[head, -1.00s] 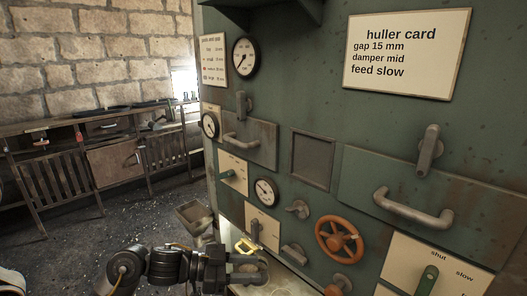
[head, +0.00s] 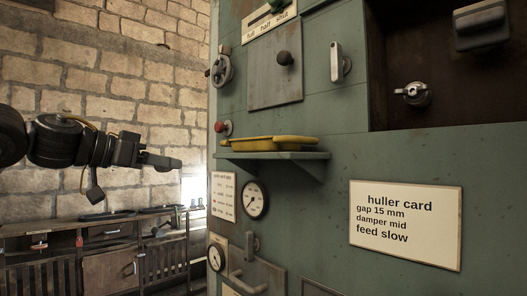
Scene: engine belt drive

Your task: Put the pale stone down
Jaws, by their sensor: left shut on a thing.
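My left gripper (head: 162,162) reaches in from the left at mid-height, in front of the stone-block wall. Its fingers point right and are closed. What they hold is hidden by the fingers at this angle, and I make out no pale stone anywhere else in view. A shallow yellow tray (head: 270,142) rests on a small green shelf (head: 300,163) on the machine front. The gripper is left of the tray and clear of it. I cannot see into the tray. My right gripper is not in view.
The green machine panel carries a red knob (head: 224,128), a handwheel (head: 221,71), a grey sliding plate (head: 272,82) and gauges such as the upper one (head: 255,200). A dark recess (head: 425,75) opens at upper right. A wooden bench (head: 110,245) stands against the wall.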

